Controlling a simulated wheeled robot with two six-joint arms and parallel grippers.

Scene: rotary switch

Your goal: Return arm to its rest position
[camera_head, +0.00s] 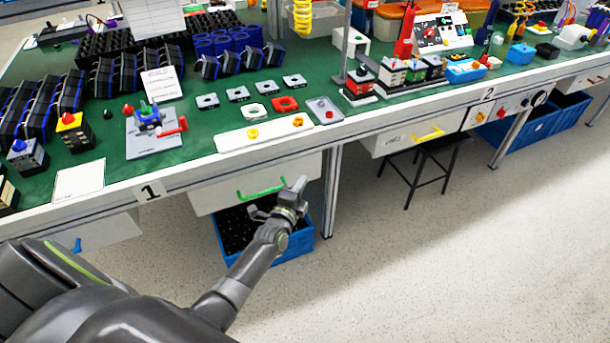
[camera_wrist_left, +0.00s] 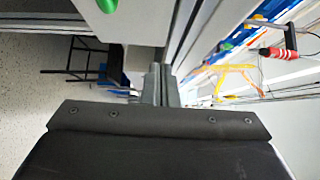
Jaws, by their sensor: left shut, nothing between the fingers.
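My left arm reaches in from the lower left in the head view. Its gripper (camera_head: 299,184) is shut and empty, in front of the workbench's front edge, to the right of the green drawer handle (camera_head: 262,190) and above the floor. In the left wrist view the shut fingers (camera_wrist_left: 160,82) point away from the camera, with nothing between them. They appear apart from the bench and drawer. My right gripper is not in view.
The green-topped workbench (camera_head: 215,120) carries black and blue parts, a fixture with a red handle (camera_head: 172,128) and switch plates. A blue crate (camera_head: 302,243) stands under the drawer (camera_head: 225,192). A black stool (camera_head: 432,150) stands farther right. The floor at right front is clear.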

